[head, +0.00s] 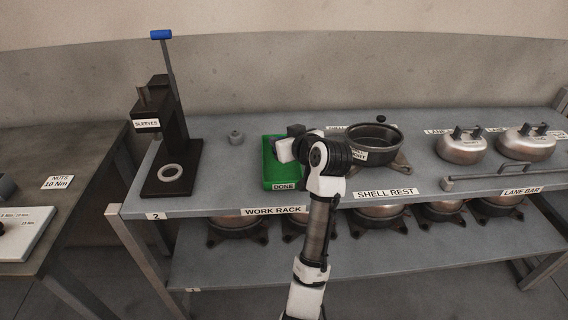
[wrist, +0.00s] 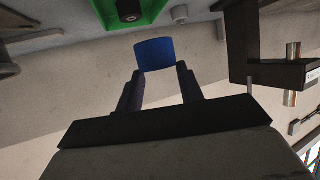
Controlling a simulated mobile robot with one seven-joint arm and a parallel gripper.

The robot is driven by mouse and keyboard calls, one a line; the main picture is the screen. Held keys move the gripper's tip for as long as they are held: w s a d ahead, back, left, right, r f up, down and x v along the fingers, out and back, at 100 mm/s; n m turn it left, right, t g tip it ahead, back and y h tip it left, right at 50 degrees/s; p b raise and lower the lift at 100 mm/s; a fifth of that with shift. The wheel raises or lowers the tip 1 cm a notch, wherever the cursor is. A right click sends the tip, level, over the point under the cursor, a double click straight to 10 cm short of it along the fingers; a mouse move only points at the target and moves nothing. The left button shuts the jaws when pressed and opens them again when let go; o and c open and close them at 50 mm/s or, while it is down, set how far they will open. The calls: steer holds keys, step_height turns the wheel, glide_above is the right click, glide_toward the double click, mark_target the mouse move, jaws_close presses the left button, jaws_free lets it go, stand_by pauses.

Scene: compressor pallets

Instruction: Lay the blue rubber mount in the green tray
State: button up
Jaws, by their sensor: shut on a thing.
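The blue rubber mount (wrist: 155,54) is a short blue cylinder between my gripper's fingertips in the wrist view. My gripper (wrist: 157,73) is shut on it. In the head view my gripper (head: 284,149) is over the green tray, and the arm hides the mount. The green tray (head: 268,174) lies on the upper shelf behind the DONE label, with its right part covered by my arm. It also shows at the top of the wrist view (wrist: 102,14), with a dark round piece (wrist: 130,10) in it. The mount appears apart from the tray.
A dark press (head: 165,140) with a blue-tipped lever stands left of the tray. A small grey part (head: 236,137) lies between them. An open dark shell (head: 375,138) sits close right of my wrist. Domed shells (head: 462,146) stand farther right. The shelf front-left of the tray is clear.

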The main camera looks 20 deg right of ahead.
step_height(320, 180, down, 9)
steer(key=shift+p, duration=0.55)
steer(key=shift+f, duration=0.15)
steer(key=o, duration=1.1)
steer(key=shift+c, duration=0.2)
steer(key=shift+r, duration=0.3)
steer(key=b+v, duration=0.2)
steer(key=v, duration=1)
